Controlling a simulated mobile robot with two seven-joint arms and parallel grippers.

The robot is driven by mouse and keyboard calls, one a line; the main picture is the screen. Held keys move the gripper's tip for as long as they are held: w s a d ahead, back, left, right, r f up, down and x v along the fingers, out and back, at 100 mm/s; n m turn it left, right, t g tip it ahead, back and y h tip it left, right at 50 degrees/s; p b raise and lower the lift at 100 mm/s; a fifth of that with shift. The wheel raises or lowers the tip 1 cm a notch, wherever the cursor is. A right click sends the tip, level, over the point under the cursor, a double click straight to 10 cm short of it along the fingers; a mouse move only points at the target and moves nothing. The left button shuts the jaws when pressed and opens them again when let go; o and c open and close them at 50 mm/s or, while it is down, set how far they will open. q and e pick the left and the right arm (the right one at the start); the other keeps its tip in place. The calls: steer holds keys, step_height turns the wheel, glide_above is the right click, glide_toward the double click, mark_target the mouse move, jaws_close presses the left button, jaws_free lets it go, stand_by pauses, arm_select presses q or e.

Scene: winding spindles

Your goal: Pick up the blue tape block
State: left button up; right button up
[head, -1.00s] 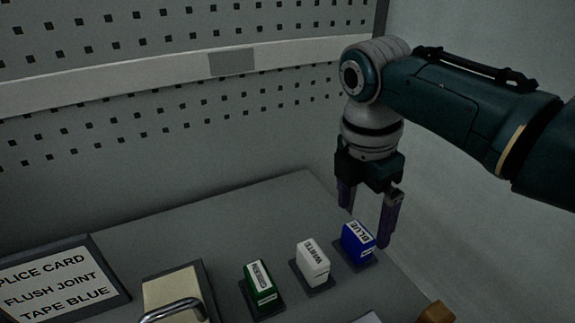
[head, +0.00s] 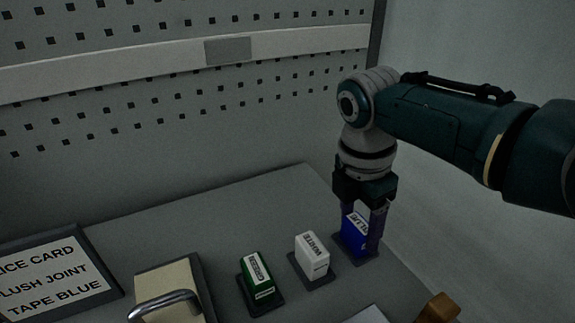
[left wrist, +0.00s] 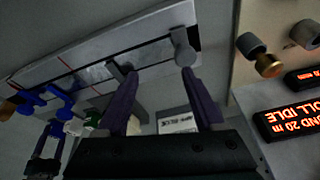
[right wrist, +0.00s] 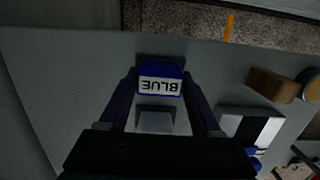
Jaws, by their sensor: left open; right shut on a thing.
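The blue tape block (head: 352,238), labelled BLUE on top, stands on a dark pad (head: 358,258) at the right of the table. It also shows in the right wrist view (right wrist: 160,84), between the fingers. My right gripper (head: 364,232) points down and is shut on the block, one finger on each side. The block looks upright and at its pad; whether they touch is hard to tell. My left gripper (left wrist: 162,92) shows only in its own wrist view, open, with nothing seen held between its fingers.
A white block (head: 312,257) and a green block (head: 257,280) stand on pads left of the blue one. A metal-handled item (head: 170,290) and a card sign (head: 45,280) are further left. A brown wooden piece (head: 438,308) is at front right. The table behind the blocks is clear.

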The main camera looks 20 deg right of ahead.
steer(key=c, duration=0.8)
